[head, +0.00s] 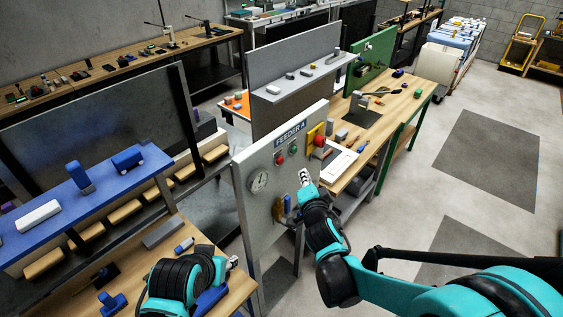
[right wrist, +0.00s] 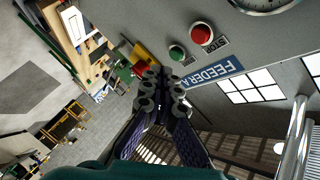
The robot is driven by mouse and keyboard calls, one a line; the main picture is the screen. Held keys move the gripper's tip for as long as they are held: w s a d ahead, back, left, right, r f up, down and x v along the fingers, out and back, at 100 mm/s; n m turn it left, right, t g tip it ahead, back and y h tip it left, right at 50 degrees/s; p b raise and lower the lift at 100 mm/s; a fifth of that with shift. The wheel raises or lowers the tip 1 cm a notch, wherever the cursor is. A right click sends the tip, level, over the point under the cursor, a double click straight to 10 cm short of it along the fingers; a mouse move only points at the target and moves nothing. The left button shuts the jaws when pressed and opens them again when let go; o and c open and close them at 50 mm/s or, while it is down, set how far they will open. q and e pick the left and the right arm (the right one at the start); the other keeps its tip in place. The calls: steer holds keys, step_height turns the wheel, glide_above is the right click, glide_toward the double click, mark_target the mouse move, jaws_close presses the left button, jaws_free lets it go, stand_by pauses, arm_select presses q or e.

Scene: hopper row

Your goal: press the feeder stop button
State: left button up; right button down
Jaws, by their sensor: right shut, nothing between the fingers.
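The grey feeder panel (head: 250,204) stands upright at the centre of the head view, with a "FEEDER A" label. It carries a red button (head: 280,160) and a green button (head: 293,149). In the right wrist view the red button (right wrist: 200,34) has a small label that seems to read "STOP". A red mushroom button (head: 319,140) sits on a yellow plate at the panel's right edge; my fingers partly hide it in the wrist view. My right gripper (head: 304,177) is shut and empty, in front of the panel, apart from the buttons. My left gripper (head: 232,263) is low at the left, its fingers unclear.
A round gauge (head: 259,181) is on the panel's left. A blue-and-yellow fitting (head: 285,205) sits lower on it, near my right gripper. A wooden bench (head: 410,100) stands behind the panel; a blue shelf (head: 105,178) is at the left. The floor at the right is open.

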mark_target(280, 161)
steer(key=shift+w+a, duration=0.85)
steer(key=shift+a, duration=0.3)
steer(key=shift+w+a, duration=0.85)
steer(key=shift+a, duration=0.3)
steer(key=shift+w+a+b, duration=0.25)
steer(key=shift+a+b, duration=0.1)
steer(key=shift+w+a, duration=0.25)
steer(key=shift+a, duration=0.1)
stand_by(0.4)
steer(key=shift+d, duration=0.1)
steer(key=shift+s+d, duration=0.5)
steer(key=shift+d, duration=0.1)
stand_by(0.3)
